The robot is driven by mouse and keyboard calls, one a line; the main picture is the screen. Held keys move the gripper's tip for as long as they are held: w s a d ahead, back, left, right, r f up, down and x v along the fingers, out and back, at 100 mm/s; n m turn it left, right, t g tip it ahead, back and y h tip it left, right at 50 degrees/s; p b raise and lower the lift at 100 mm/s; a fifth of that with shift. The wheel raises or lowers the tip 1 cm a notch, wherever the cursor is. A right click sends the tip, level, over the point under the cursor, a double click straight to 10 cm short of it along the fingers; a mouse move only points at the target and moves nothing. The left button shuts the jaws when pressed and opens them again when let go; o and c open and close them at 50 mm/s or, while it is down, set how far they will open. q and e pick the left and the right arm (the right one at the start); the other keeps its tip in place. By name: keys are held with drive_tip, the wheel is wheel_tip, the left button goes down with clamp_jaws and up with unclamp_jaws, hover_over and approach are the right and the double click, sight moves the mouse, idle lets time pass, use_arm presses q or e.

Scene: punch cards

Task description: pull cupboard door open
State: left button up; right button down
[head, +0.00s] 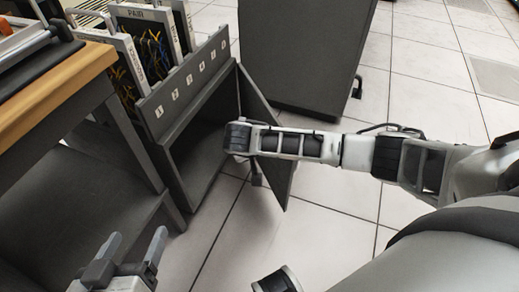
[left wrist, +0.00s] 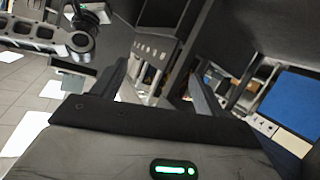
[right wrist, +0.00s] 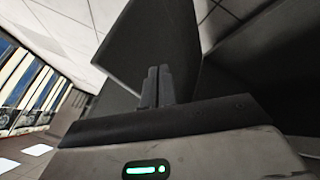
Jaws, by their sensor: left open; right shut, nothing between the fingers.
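The grey cupboard (head: 183,108) stands left of centre in the head view, with a numbered strip along its top edge. Its dark door (head: 279,182) stands swung out on the right side, and the inside shows. My right arm reaches across the door; its fingers are hidden in the head view. In the right wrist view my right gripper (right wrist: 155,72) is shut and empty, in front of a dark panel (right wrist: 150,40) that looks like the door. Contact cannot be told. My left gripper (head: 132,246) is open and empty, low and in front of the cupboard.
A wooden-topped table (head: 62,92) stands close on the left. Racks with coloured cables, one labelled PAIR (head: 145,14), stand on the cupboard. A large dark cabinet (head: 300,50) stands behind the door. The tiled floor (head: 335,215) is clear in front of the door.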

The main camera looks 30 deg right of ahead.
use_arm(q)
drive_tip(key=shift+w+d+r+t+h+b, duration=0.15)
drive_tip(key=shift+r+t+h+b, duration=0.15)
drive_tip(key=shift+r+t+b, duration=0.15)
use_arm(e)
drive_tip(key=d, duration=0.2)
drive_tip(key=d+f, duration=0.1)
drive_tip(key=d, duration=0.1)
drive_tip(key=shift+w+d, duration=0.1)
drive_tip(key=shift+d, duration=0.25)
